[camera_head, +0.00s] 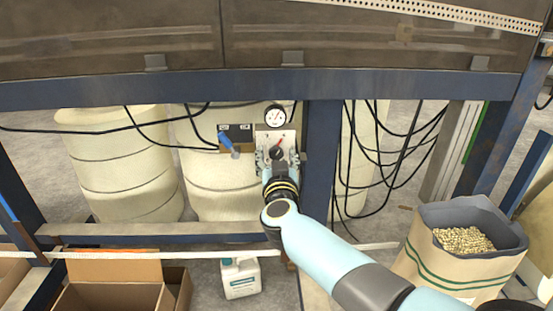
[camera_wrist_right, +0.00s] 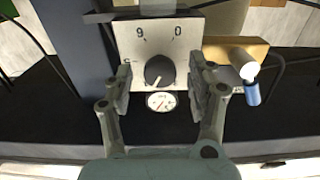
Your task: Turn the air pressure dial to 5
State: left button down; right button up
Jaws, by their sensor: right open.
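The air pressure dial is a dark round knob (camera_head: 278,153) on a pale panel (camera_head: 262,135), below a round white gauge (camera_head: 275,117). In the right wrist view the knob (camera_wrist_right: 159,72) has a light pointer mark, and the panel (camera_wrist_right: 185,45) shows 9 and 0. The gauge shows below the knob there (camera_wrist_right: 160,101). My right gripper (camera_head: 277,160) is at the panel. In the wrist view its open fingers (camera_wrist_right: 160,82) stand on either side of the knob, with gaps visible. Some of the panel's markings are hidden by the fingers. My left gripper is not in view.
A blue-handled valve (camera_head: 226,143) sits just left of the panel. A blue post (camera_head: 320,150) stands right of it, with hanging black cables (camera_head: 385,160) beyond. Cream barrels (camera_head: 120,170) stand behind. A sack of pellets (camera_head: 455,255) and cardboard boxes (camera_head: 105,295) are below.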

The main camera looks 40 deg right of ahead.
jog(key=c, duration=1.1)
jog(key=shift+c, duration=0.2)
jog(key=shift+m, duration=0.4)
jog(key=shift+r+m+p, duration=0.1)
jog(key=shift+m+p, duration=0.45)
jog(key=shift+m, duration=0.45)
jog(key=m, duration=0.2)
jog(key=shift+m+p, duration=0.3)
jog(key=m, duration=0.3)
jog(key=shift+m, duration=1.7)
